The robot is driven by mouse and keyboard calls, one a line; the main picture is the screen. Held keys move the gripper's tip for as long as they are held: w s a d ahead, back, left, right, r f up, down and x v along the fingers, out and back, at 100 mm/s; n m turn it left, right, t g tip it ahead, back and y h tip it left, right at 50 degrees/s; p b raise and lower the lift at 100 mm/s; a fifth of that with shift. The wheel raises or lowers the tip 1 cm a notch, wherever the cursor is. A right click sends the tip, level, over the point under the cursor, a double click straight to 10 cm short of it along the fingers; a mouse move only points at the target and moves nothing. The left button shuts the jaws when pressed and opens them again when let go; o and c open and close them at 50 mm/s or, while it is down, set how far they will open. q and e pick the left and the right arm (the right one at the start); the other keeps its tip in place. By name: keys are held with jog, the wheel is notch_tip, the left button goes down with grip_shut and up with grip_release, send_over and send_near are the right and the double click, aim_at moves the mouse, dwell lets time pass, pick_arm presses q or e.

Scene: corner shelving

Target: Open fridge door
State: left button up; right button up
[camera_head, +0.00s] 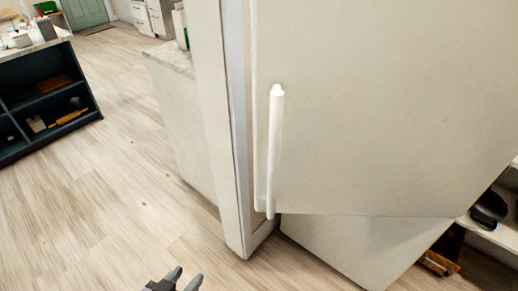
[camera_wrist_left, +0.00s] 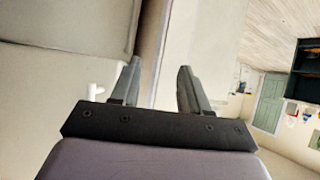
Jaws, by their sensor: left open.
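The fridge door (camera_head: 390,110) is a large cream panel filling the right half of the head view. Its white vertical handle (camera_head: 274,150) runs along the left edge. I cannot tell whether the door is fully shut or slightly ajar. My left gripper (camera_head: 180,280) is at the bottom edge of the head view, below and left of the handle and apart from it. In the left wrist view its two fingers (camera_wrist_left: 160,82) are spread with nothing between them. A white handle end (camera_wrist_left: 95,92) shows left of the fingers there. My right gripper is not in view.
A pale lower panel (camera_head: 350,240) lies under the door. A tall white side panel (camera_head: 215,110) and a counter (camera_head: 178,125) stand left of the handle. A dark shelf unit (camera_head: 45,95) is at far left. The wood floor (camera_head: 120,185) between is clear. Shelves (camera_head: 490,230) stand at right.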

pick_arm(q)
jog(key=w+d+r+m+t+h+b, duration=0.2)
jog(key=w+d+r+t+h+b, duration=0.1)
jog(key=w+d+r, duration=0.75)
jog(key=m+h+b, duration=0.2)
jog(key=h, duration=0.2)
send_near(272, 165)
jog(key=x, duration=0.4)
jog(key=shift+w+d+f+t, duration=0.1)
jog(key=shift+w+d+t, duration=0.05)
jog(key=shift+w+t, duration=0.25)
jog(key=shift+x, duration=3.1)
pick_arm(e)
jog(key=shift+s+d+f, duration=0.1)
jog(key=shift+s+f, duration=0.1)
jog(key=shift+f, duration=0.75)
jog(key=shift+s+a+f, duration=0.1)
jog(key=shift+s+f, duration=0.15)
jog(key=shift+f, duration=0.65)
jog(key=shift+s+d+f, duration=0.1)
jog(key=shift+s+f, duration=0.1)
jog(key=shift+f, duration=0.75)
pick_arm(q)
grip_shut()
jog(key=shift+s+f, duration=0.1)
jog(key=shift+s, duration=0.05)
